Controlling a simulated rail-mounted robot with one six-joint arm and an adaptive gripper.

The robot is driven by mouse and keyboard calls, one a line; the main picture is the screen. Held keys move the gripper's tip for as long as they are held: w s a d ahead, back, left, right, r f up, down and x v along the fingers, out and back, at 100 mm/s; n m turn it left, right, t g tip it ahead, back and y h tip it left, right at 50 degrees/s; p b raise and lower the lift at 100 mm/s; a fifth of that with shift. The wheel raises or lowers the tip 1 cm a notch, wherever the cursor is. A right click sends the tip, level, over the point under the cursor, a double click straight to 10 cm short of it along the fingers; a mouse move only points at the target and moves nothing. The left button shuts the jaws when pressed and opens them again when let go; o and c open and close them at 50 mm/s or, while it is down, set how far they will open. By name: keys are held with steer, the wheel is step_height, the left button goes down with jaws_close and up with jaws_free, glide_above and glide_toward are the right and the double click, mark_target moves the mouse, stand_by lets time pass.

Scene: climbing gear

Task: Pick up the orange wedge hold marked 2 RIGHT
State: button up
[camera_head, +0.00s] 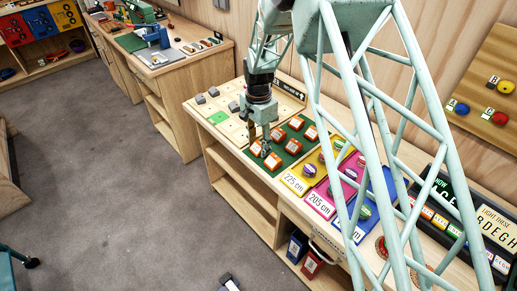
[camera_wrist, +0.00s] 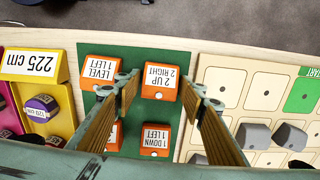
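The orange wedge hold marked 2 UP 2 RIGHT (camera_wrist: 162,82) sits on the green mat (camera_wrist: 140,50) in the wrist view, near the mat's corner beside the pale board. In the head view it appears to be the front-left wedge (camera_head: 256,150), partly covered by my fingers. My gripper (camera_wrist: 164,92) is open; its two fingers show left and right of this wedge with gaps. In the head view my gripper (camera_head: 258,151) points down over that corner. I cannot tell the height of its fingertips.
Wedges marked LEVEL 1 LEFT (camera_wrist: 101,71) and 1 DOWN 1 LEFT (camera_wrist: 155,138) lie close by; the left finger is between the first and the target. The pale board (camera_wrist: 232,80) holds grey blocks (camera_wrist: 254,135). A yellow 225 cm tray (camera_head: 298,178) adjoins the mat.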

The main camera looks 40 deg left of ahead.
mark_target(258, 145)
steer(key=shift+c, duration=0.2)
steer(key=c, duration=0.6)
steer(key=shift+r, duration=0.1)
steer(key=shift+r, duration=1.6)
steer(key=s+d+r, duration=0.1)
steer(key=s+d, duration=0.9)
steer(key=d, duration=0.2)
steer(key=shift+s+r, duration=0.3)
